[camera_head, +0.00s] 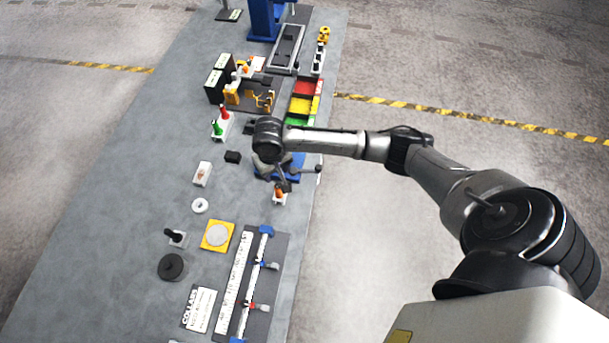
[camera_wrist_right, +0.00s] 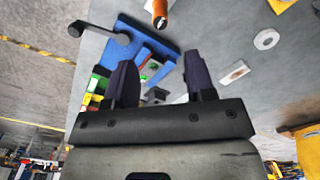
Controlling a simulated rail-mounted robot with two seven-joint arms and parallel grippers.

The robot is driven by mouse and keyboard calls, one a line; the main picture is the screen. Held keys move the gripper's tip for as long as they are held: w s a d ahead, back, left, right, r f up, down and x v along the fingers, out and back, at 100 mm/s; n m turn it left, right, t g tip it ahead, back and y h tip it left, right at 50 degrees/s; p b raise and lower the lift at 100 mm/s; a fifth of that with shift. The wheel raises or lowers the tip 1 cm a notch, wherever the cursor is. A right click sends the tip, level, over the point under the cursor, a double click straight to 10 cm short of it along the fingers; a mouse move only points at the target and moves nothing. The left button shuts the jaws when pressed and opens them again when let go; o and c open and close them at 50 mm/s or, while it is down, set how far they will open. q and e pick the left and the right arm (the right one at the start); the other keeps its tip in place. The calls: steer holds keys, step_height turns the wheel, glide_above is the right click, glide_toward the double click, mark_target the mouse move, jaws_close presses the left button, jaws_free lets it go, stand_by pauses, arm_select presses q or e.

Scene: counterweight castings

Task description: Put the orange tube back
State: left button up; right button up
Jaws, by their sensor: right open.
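The orange tube (camera_head: 279,191) appears upright on a small white block (camera_head: 280,200) near the table's right edge. It also shows in the right wrist view (camera_wrist_right: 160,13), cut by the top edge. My right gripper (camera_head: 284,184) is close by it in the head view, partly hidden by my own wrist. In the wrist view its two dark fingers (camera_wrist_right: 162,75) are apart with nothing held between them, and the tube lies beyond their tips. A white rack (camera_head: 222,124) farther up the table holds a red tube (camera_head: 225,112) and a green tube (camera_head: 217,128). My left gripper is not in view.
A blue fixture (camera_head: 293,170) with a dark handle (camera_wrist_right: 100,32) stands beside my right gripper. Red, yellow and green bins (camera_head: 303,104) stand behind it. A white ring (camera_head: 200,205) and a yellow plate (camera_head: 217,236) lie nearer; bare grey table shows at the left.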

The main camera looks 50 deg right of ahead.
steer(key=s+a+f+n+t+y, duration=0.1)
steer(key=s+a+f+n, duration=0.15)
steer(key=s+a, duration=0.4)
steer(key=s+a+f+n+t+y, duration=0.1)
steer(key=s+a+f+n, duration=0.15)
steer(key=s+a, duration=0.35)
steer(key=s+d+r+h, duration=0.1)
steer(key=s+d+r, duration=0.1)
steer(key=s, duration=0.4)
steer(key=s+d+r+n+t, duration=0.1)
steer(key=s+d+r, duration=0.1)
steer(key=s, duration=0.5)
steer(key=shift+d+t+h, duration=0.3)
steer(key=shift+h, duration=0.1)
steer(key=shift+s, duration=0.1)
